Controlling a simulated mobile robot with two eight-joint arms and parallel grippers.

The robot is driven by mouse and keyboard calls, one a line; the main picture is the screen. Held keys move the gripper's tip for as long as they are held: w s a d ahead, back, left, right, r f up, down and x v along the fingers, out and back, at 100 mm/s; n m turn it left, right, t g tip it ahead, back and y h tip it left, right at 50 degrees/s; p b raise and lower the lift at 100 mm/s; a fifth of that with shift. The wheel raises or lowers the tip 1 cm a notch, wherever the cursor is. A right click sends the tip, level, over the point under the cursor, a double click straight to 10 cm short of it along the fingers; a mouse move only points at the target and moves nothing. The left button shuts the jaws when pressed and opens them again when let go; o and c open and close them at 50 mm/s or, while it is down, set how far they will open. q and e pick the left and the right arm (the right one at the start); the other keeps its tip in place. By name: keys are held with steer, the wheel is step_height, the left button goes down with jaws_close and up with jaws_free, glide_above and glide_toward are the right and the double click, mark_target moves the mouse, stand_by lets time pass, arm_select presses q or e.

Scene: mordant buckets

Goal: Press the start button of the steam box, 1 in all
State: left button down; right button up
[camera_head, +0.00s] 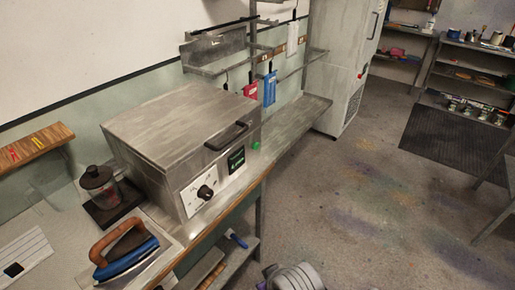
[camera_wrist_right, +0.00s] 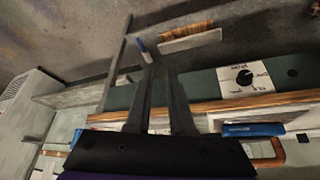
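The steam box (camera_head: 165,125) is a grey metal box with a closed lid and a dark lid handle, on the bench in the head view. Its front has a white panel with a black knob (camera_head: 205,192) and a dark green display (camera_head: 236,160). A small bright green round piece (camera_head: 256,145) shows by its right end; I cannot tell whether it is the start button. My right gripper (camera_wrist_right: 158,72) shows in the right wrist view, its two dark fingers slightly apart with nothing between them. It is not near the box front in the head view. My left gripper is out of view.
A blue iron (camera_head: 125,255) and a dark-lidded jar (camera_head: 98,185) stand left of the box. A white dial plate (camera_wrist_right: 245,77) and a blue handle (camera_wrist_right: 255,129) show in the wrist view. The floor at right is open.

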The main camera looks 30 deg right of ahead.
jaws_close()
stand_by(1.2)
